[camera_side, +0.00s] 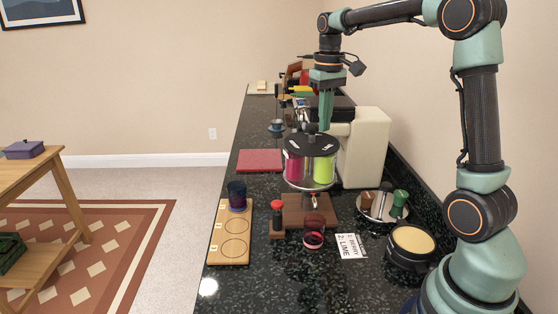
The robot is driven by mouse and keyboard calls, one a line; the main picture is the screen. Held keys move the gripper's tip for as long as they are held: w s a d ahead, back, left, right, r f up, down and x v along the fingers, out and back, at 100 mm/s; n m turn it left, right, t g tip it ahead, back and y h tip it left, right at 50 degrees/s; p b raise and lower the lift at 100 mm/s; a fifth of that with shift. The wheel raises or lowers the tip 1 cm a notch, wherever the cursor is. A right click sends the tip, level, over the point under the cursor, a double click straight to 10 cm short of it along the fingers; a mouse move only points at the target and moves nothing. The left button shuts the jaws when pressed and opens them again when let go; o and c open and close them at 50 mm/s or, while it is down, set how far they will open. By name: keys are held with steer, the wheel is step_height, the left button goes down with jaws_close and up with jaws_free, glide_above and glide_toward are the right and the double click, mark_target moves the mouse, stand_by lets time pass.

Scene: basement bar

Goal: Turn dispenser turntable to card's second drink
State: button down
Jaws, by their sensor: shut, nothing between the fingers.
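The dispenser turntable (309,184) stands on the dark counter and carries a pink-red drink container (293,166) at its left front and a lime-green one (321,169) at its right front. A dark lid with raised parts (308,142) tops it. The card (349,246) lies flat on the counter and reads "1: BERRY" and "2: LIME". My gripper (325,127) points down, shut and empty, with its tips at the turntable's top. I cannot tell whether they touch it.
A wooden board (229,256) with ring marks holds a dark blue cup (237,194). A cream machine (366,146) is close behind the turntable.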

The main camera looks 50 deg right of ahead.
steer(key=shift+w, duration=0.35)
stand_by(0.6)
steer(key=shift+a, duration=0.7)
steer(key=shift+s+a, duration=0.1)
steer(key=shift+s, duration=0.25)
step_height(320, 180, up, 6)
stand_by(0.5)
steer(key=shift+s+a, duration=0.1)
